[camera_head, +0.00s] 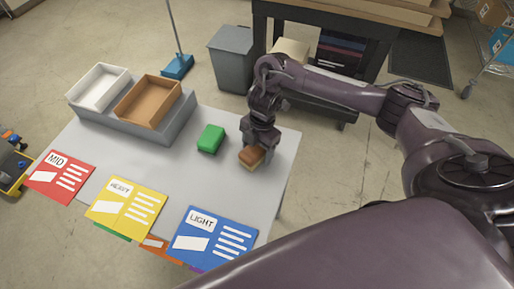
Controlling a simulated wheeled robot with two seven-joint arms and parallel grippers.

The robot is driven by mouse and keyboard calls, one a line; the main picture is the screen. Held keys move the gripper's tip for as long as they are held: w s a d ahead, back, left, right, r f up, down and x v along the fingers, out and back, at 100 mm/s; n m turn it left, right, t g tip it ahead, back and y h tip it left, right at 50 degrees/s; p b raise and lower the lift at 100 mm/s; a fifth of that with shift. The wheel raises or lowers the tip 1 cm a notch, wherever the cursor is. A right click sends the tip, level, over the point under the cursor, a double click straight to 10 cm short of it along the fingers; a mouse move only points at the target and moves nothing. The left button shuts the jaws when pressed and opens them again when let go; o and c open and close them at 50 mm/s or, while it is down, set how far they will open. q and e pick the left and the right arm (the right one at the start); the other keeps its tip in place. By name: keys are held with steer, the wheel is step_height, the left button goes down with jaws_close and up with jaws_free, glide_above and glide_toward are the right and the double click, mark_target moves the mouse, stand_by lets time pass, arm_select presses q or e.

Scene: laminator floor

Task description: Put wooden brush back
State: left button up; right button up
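The wooden brush (250,158) is a small brown block with a paler lower part, near the right edge of the grey table (180,168). My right gripper (257,149) points down at the brush, with its fingers at the brush's far end. They hide part of it, and I cannot tell whether they grip it or only stand around it. A brown wooden tray (148,101) and a white tray (98,88) sit side by side in a grey holder (177,124) at the table's back left. My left gripper is not in view.
A green block (210,139) lies left of the brush. Red (60,177), yellow (127,206) and blue (214,236) cards line the table's front edge. A grey bin (232,60) and a dark workbench (350,35) stand behind. The table's middle is clear.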

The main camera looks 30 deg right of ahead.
step_height(320, 180, up, 12)
steer(key=d+p, duration=0.1)
steer(key=p, duration=0.2)
steer(key=shift+w+d+r, duration=0.15)
steer(key=shift+w+d, duration=0.15)
steer(key=shift+d, duration=0.05)
stand_by(0.6)
